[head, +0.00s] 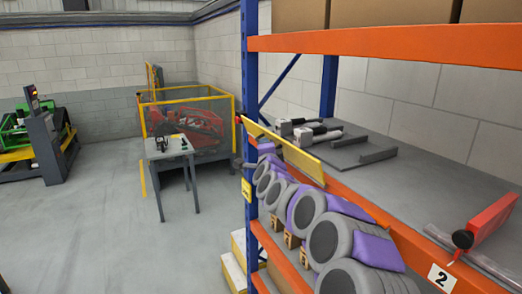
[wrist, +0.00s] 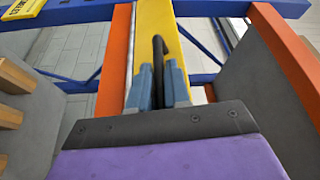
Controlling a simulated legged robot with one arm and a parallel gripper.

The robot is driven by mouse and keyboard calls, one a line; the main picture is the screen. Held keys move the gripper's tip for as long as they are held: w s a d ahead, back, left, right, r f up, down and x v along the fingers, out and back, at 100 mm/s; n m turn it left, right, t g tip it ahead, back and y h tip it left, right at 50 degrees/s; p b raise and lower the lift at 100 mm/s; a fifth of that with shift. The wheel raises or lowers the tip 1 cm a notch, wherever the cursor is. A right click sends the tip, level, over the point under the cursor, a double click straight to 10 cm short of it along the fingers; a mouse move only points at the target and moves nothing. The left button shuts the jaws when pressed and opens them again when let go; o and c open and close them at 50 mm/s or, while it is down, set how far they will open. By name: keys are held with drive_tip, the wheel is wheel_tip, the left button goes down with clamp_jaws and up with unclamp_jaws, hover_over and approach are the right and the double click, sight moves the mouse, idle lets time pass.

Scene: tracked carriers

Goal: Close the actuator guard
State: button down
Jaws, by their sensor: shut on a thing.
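A long yellow guard plate (head: 285,153) runs along the front edge of the grey shelf in the head view. It also shows in the wrist view (wrist: 178,35), beside an orange beam. A black bar handle (wrist: 158,48) stands on the plate. My gripper (wrist: 158,78) has its blue-grey fingers shut on this handle, one on each side. Two grey actuator-like units (head: 310,131) lie on the shelf behind the plate in the head view. My fingers cannot be made out in the head view.
Orange shelf beams (head: 390,43) and a blue upright (head: 250,90) frame the rack close around my arm. A red bar with a black knob (head: 462,239) is at the right front. A small table (head: 168,147) and a yellow-framed cage stand behind.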

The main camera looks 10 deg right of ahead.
sight(271, 138)
drive_tip(key=r+m+p, duration=0.1)
drive_tip(key=d+m+g+p, duration=0.1)
drive_tip(key=shift+w+d+r+m+p, duration=0.25)
drive_tip(key=shift+d+r+m+p, duration=0.05)
drive_tip(key=shift+r+m+p, duration=0.1)
drive_tip(key=shift+w+d+m+g+p, duration=0.1)
drive_tip(key=shift+d+m+g+p, duration=0.2)
drive_tip(key=shift+m+p, duration=0.35)
drive_tip(key=shift+f, duration=0.15)
drive_tip(key=c, duration=1.4)
unclamp_jaws()
drive_tip(key=shift+d, duration=0.1)
drive_tip(key=shift+o, duration=1.2)
drive_tip(key=shift+d, duration=0.25)
drive_tip(key=shift+a, duration=0.25)
